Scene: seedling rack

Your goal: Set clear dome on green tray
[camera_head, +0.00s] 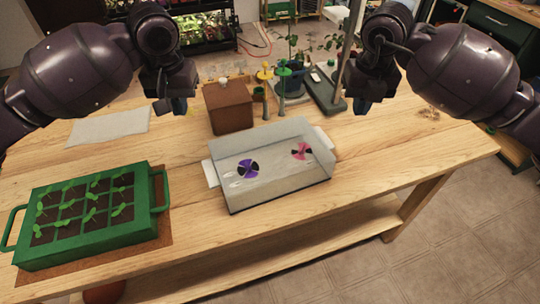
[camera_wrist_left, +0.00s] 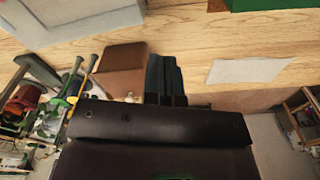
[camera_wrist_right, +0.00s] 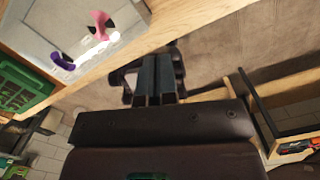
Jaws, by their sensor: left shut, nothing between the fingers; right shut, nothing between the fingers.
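The clear dome (camera_head: 270,196) is a see-through box with a side tab at each end, resting on the middle of the table. Purple-black and pink-black discs show on its top. The green tray (camera_head: 95,248) with several seedlings and two end handles sits on a brown mat at the left. My left gripper (camera_head: 177,106) is shut and empty above the back of the table, left of the brown box. My right gripper (camera_head: 363,106) is shut and empty, up and right of the dome. Neither touches anything. The dome also shows in the right wrist view (camera_wrist_right: 40,25).
A brown box (camera_head: 229,108) stands behind the dome, with small yellow and green items and a dark stand (camera_head: 324,92) to its right. A white sheet (camera_head: 108,127) lies at the back left. Bare wood lies between tray and dome and at the table's right.

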